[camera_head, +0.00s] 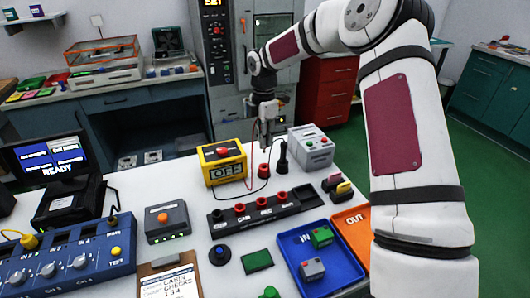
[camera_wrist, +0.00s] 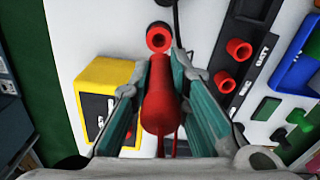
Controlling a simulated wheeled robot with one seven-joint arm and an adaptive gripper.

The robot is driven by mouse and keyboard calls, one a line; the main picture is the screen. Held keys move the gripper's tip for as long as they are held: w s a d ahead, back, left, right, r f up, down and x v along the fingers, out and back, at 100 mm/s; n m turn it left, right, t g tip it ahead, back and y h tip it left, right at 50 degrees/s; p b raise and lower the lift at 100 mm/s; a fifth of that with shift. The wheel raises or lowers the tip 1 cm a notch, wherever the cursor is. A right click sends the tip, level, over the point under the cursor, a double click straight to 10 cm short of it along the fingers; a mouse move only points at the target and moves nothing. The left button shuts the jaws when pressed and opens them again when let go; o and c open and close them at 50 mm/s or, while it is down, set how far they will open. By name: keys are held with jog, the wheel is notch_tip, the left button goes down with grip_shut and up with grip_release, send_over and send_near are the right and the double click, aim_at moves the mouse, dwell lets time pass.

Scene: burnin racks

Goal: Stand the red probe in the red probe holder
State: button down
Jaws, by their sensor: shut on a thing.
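My gripper (camera_head: 266,143) is above the white table, and its fingers (camera_wrist: 161,75) close from both sides on the red probe (camera_wrist: 160,100). In the wrist view the probe lies along the gap between the fingers, with a red lead trailing from it. The red probe holder (camera_head: 263,171) is a short red cup on the table below my gripper. In the wrist view its round opening (camera_wrist: 158,38) shows empty, just past the fingertips and apart from the probe.
A black probe (camera_head: 283,156) stands upright close right of the red holder. A yellow box marked OFF (camera_head: 222,165) is to the left, a grey box (camera_head: 312,150) to the right. A black strip with red sockets (camera_head: 250,212) lies in front. Blue (camera_head: 305,288) and orange trays are nearer.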

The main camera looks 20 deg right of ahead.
aim_at(264, 152)
jog(key=shift+w+f+b, duration=0.1)
jog(key=shift+f+b, duration=0.4)
jog(key=shift+f, duration=2.15)
jog(key=shift+f+b, duration=0.65)
jog(key=shift+f, duration=1.05)
jog(key=c, duration=1.4)
grip_release()
jog(key=shift+c, duration=0.2)
notch_tip(264, 152, up, 11)
jog(key=shift+r, duration=0.5)
